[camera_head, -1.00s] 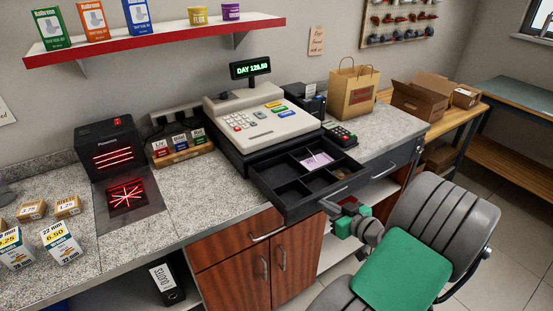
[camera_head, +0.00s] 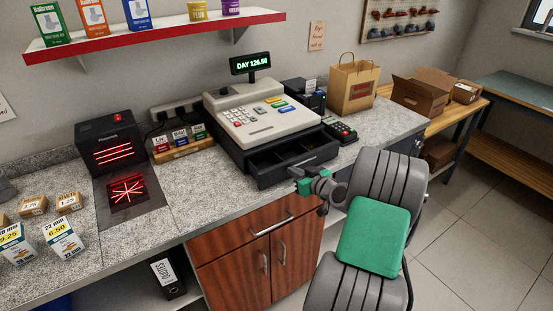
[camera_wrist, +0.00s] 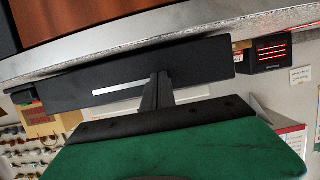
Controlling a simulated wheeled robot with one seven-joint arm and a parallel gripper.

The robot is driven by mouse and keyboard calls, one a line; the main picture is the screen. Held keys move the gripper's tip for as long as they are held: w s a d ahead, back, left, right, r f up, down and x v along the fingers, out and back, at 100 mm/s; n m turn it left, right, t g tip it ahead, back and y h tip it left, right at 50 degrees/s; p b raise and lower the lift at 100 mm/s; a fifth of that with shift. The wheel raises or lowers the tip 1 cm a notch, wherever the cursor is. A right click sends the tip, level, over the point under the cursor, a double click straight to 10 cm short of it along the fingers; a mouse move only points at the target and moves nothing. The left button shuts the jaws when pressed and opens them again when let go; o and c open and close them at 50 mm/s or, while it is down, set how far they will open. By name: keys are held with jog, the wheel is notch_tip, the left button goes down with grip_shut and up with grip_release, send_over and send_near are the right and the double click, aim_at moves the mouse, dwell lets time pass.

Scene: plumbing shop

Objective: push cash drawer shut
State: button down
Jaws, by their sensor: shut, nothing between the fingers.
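The black cash drawer (camera_head: 264,176) sits under the beige cash register (camera_head: 262,118) on the counter. It is only partly out, and the fronts of its compartments show. In the wrist view, the drawer's dark front panel (camera_wrist: 215,62) with a pale strip spans the middle. My gripper (camera_head: 296,172) is at the drawer's front, low on its right part. In the wrist view, the shut fingers (camera_wrist: 157,78) reach to the panel and appear to touch it. Nothing is held between them.
A card terminal (camera_head: 340,130) and a paper bag (camera_head: 354,87) stand right of the register. A scanner (camera_head: 110,145) and small priced boxes lie to the left. Wooden cabinet doors (camera_head: 268,262) are below the counter.

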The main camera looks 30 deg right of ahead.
aim_at(280, 159)
jog(key=w+b, duration=0.3)
jog(key=w, duration=0.5)
jog(key=shift+w+a+f, duration=0.1)
jog(key=shift+w+a, duration=0.05)
jog(key=shift+w, duration=0.1)
jog(key=s+b, duration=0.2)
jog(key=s, duration=0.4)
jog(key=shift+s+b, duration=0.1)
jog(key=shift+b, duration=0.2)
